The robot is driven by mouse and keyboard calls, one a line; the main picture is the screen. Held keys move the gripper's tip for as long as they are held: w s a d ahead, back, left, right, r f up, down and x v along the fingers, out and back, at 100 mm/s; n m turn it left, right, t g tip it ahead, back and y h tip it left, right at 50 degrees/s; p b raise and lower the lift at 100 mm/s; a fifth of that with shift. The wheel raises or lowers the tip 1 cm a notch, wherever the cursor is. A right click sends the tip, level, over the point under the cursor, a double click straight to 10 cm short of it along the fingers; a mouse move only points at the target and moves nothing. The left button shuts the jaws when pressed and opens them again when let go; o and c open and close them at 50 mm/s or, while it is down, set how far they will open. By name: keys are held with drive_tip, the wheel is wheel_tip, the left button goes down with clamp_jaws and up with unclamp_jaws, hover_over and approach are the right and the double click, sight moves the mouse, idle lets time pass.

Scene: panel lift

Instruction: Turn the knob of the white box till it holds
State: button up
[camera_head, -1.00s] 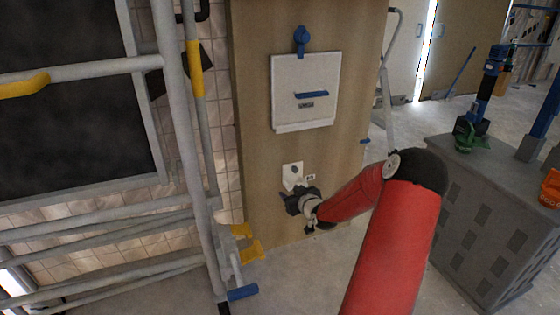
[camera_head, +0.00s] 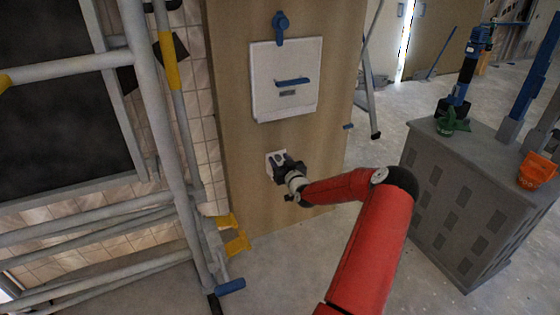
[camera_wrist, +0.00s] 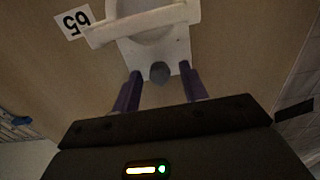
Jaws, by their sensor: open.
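The small white box (camera_head: 270,165) is fixed to the brown board, below a larger white panel. In the head view my gripper (camera_head: 279,164) is in front of it and hides most of it. The wrist view shows the white box (camera_wrist: 176,50) from close up, with a small dark grey knob (camera_wrist: 160,73) on it. My gripper (camera_wrist: 160,80) is open there, with one purple finger on each side of the knob. Gaps show between the fingers and the knob. I cannot tell how far the fingertips reach past it.
A larger white panel (camera_head: 285,100) with a blue handle hangs above, under a blue latch (camera_head: 281,26). Scaffold tubes (camera_head: 160,120) stand close on the left. A grey cabinet (camera_head: 465,205) is on the right. A label (camera_wrist: 74,22) is beside the box.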

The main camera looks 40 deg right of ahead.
drive_tip(key=shift+w, duration=0.15)
clamp_jaws()
idle(0.4)
drive_tip(key=m+b, duration=0.3)
drive_tip(key=shift+f+m, duration=0.15)
drive_tip(key=shift+m, duration=0.25)
drive_tip(key=m+b, duration=0.2)
drive_tip(key=m, duration=0.2)
drive_tip(key=shift+d+m, duration=0.1)
drive_tip(key=shift+m, duration=0.2)
drive_tip(key=m+b, duration=0.2)
drive_tip(key=m, duration=0.3)
drive_tip(key=shift+d, duration=0.1)
drive_tip(key=shift+m+b, duration=0.65)
drive_tip(key=shift+m, duration=1.65)
